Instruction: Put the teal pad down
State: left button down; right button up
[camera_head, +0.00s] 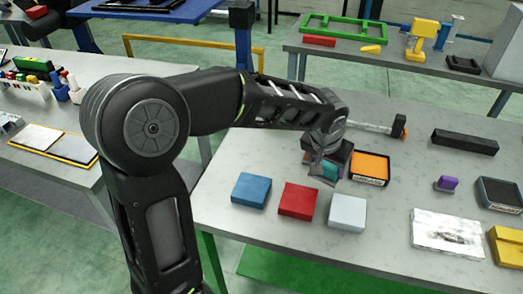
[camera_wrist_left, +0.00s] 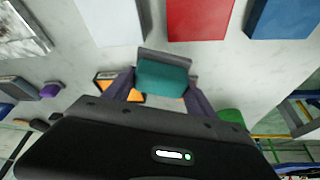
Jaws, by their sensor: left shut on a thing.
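The teal pad (camera_head: 330,169) is in the jaws of my left gripper (camera_head: 326,166), above or at the grey table top (camera_head: 270,228). In the left wrist view the teal pad (camera_wrist_left: 162,77) sits between the two fingers of the left gripper (camera_wrist_left: 162,88). A grey edge (camera_wrist_left: 165,56) shows just beyond the pad. I cannot tell whether the pad touches the table. My right gripper is not in view.
Blue (camera_head: 251,190), red (camera_head: 298,201) and white (camera_head: 347,212) blocks lie in a row in front of the gripper. A black-rimmed orange tray (camera_head: 370,168) is close on its right. A purple item (camera_head: 446,184) and a dark tray (camera_head: 499,192) stand farther right.

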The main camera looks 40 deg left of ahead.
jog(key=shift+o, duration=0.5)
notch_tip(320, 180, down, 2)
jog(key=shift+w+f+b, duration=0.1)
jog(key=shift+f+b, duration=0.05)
jog(key=shift+b, duration=1)
pick_arm(q)
jog(key=w+a+r+n+y, duration=0.1)
jog(key=a+n, duration=0.1)
jog(key=a, duration=0.5)
jog(key=w+a+r+n+y, duration=0.1)
jog(key=a+n, duration=0.2)
jog(key=a, duration=0.5)
jog(key=w+a+r+n+g+y+b, duration=0.1)
jog(key=a+n, duration=0.2)
jog(key=a, duration=0.4)
jog(key=shift+w+a+r, duration=0.25)
jog(key=shift+a+r, duration=0.15)
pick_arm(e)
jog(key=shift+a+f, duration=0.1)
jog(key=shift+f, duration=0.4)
pick_arm(q)
jog(key=shift+f, duration=3.15)
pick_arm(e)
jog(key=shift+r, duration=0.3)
pick_arm(q)
notch_tip(320, 180, down, 4)
jog(key=shift+r+p, duration=0.2)
jog(key=shift+p, duration=0.25)
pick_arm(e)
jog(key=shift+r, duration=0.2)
